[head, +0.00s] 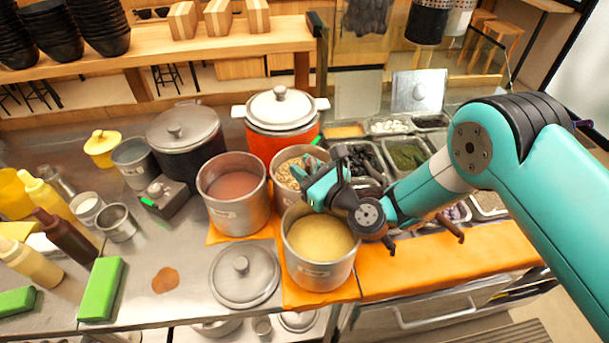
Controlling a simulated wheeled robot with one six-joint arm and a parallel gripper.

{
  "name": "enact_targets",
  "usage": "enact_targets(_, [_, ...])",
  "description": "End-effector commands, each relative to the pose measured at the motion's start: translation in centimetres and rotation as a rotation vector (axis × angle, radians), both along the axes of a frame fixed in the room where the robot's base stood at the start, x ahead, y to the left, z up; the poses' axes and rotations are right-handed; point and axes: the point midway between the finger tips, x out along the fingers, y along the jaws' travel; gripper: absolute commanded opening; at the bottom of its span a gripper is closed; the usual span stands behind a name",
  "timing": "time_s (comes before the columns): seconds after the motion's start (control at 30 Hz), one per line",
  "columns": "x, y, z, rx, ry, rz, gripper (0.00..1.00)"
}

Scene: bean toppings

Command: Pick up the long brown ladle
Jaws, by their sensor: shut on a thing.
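My gripper (318,186) is above and at the back edge of a steel pot of yellow contents (318,272). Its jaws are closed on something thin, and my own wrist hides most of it. A long brown handle (450,228), seemingly the long brown ladle, shows right of my wrist over the orange mat. A darker handle end (391,246) shows just right of the yellow pot. The ladle's bowl is not visible, and I cannot clearly see where the jaws meet the handle.
A pot of reddish-brown contents (233,222) and a pot of grainy topping (288,172) stand beside the gripper. A lidded orange pot (281,142) is behind. Topping trays (408,155) lie back right. A loose lid (244,296) and sauce bottles (62,232) are left.

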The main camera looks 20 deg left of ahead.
Motion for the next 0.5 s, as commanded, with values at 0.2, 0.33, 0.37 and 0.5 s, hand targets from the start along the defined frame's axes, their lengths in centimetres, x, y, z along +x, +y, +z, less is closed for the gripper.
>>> enact_targets(0.2, [0.0,0.1,3.2,0.003,-0.005,0.001,0.0])
enact_targets(0.33, [0.0,0.1,6.0,0.005,-0.007,0.001,0.0])
enact_targets(0.37, [0.0,0.1,6.7,0.005,-0.007,0.001,0.0])
enact_targets(0.5, [0.0,0.0,10.3,0.004,-0.008,0.0,0.0])
